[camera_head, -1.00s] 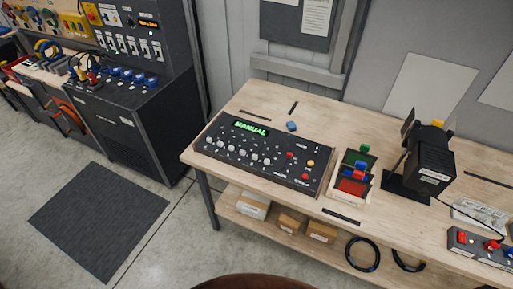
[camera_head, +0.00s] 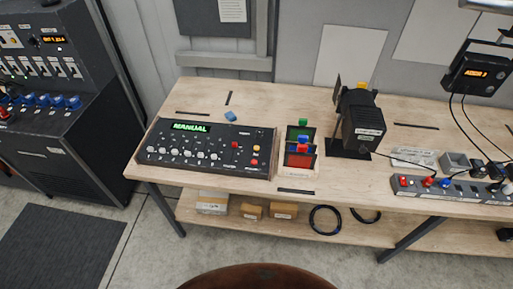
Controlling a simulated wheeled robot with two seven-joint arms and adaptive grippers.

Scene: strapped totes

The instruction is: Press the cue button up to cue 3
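The dark control console (camera_head: 205,150) lies on the wooden bench, left of its middle. Its green display (camera_head: 190,127) reads "MANUAL"; no cue number shows. Several white faders or knobs run along its front. On its right part are a red button (camera_head: 235,144), a yellow button (camera_head: 256,148) and a lower red button (camera_head: 253,162). Their labels are too small to read, so I cannot tell which is the cue button. Neither of my grippers is in view.
A rack of coloured gel frames (camera_head: 300,160) stands right of the console. A black lamp (camera_head: 362,120) stands behind it. A switch strip (camera_head: 450,190) with cables lies at right. A dark mat (camera_head: 60,250) lies on the floor at left.

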